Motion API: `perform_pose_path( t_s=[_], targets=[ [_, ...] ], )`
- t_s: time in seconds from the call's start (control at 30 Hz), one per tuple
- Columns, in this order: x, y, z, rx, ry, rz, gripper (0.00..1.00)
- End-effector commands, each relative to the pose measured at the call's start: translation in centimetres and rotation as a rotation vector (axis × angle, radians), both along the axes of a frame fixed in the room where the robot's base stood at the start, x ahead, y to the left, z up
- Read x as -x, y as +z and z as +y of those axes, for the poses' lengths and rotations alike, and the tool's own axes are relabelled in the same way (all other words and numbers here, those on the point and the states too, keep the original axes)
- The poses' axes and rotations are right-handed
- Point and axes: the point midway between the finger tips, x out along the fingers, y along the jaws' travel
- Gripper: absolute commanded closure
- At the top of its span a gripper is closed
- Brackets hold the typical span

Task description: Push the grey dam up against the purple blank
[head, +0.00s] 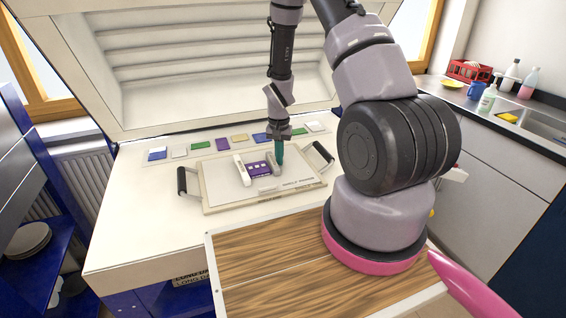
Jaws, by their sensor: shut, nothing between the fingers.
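The purple blank (258,170), with small pale marks on it, lies on the pale board (222,197) in the middle of the kiln bed. A white bar (241,170) stands along its left side. The grey dam (271,163) is at the blank's right side, partly hidden by my fingers. Whether the dam touches the blank cannot be told at this size. My gripper (280,164) points down with its teal fingers shut and empty, just right of the grey dam. Whether the fingers touch the dam is unclear.
The board has dark handles at left (182,181) and right (319,154). A pale low piece (267,190) lies in front of the blank. A row of coloured glass samples (223,143) lies behind the board. The raised kiln lid (200,60) stands behind. The board's front left is bare.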

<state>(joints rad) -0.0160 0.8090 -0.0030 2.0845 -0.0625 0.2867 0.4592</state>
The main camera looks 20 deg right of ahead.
Motion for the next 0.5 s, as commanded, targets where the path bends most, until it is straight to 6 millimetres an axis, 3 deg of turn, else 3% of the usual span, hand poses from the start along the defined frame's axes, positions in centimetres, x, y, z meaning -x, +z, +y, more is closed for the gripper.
perform_pose_path(
  t_s=[0.5],
  targets=[
    [0.0, 0.0, -1.1, 0.000, -0.002, 0.000, 1.00]
  ],
)
